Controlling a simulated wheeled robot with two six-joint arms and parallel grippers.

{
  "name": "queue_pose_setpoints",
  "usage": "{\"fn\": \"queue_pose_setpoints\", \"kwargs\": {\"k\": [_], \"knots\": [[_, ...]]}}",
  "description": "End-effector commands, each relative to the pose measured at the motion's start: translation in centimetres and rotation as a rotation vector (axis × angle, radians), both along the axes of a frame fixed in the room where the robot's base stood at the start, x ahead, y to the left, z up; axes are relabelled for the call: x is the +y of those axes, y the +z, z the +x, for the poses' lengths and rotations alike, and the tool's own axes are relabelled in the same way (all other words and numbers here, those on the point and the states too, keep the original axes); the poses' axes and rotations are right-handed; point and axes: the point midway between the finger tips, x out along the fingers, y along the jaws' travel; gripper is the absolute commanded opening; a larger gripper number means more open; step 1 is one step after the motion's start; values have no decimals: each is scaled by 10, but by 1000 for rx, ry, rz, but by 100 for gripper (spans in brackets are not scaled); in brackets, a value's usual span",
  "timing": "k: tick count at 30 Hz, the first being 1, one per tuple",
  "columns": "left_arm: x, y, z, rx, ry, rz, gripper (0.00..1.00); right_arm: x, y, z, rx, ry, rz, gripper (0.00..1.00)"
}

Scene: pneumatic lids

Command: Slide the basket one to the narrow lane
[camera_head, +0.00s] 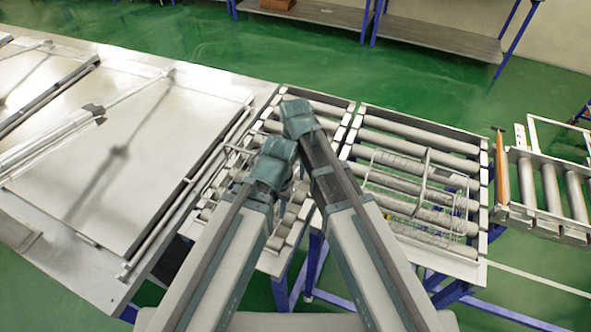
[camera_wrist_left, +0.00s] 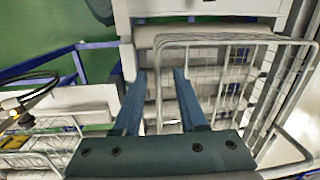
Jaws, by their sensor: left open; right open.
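A wire basket (camera_head: 415,188) sits on the wide roller lane (camera_head: 420,127) on the right in the head view. Another wire basket (camera_wrist_left: 235,38) stands on rollers in the left wrist view, by my left fingers. My left gripper (camera_wrist_left: 160,82) is open, with its fingers apart at this basket's near-left side; I cannot tell whether they touch it. In the head view my left gripper (camera_head: 274,164) hides much of the narrower roller lane (camera_head: 320,107). My right gripper (camera_head: 298,116) is open above the lanes' shared side; its fingertips are hard to make out.
A large metal table (camera_head: 110,150) with raised plates lies on the left. A separate roller stand (camera_head: 548,185) with an orange bar (camera_head: 502,168) is at the right. A long shelf (camera_head: 440,35) stands at the back. More wire mesh (camera_wrist_left: 40,150) shows at lower left in the wrist view.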

Motion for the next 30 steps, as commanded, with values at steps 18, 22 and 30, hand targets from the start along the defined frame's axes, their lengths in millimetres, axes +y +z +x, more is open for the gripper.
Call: {"fn": "queue_pose_setpoints", "kwargs": {"k": [18,22,30], "knots": [[0,-37,0,0,-6,1,41,0,-37,0,0,0,0,41],[0,-37,0,0,-6,1,41,0,-37,0,0,0,0,23],[0,-37,0,0,-5,1,41,0,-37,0,0,0,0,0]]}}
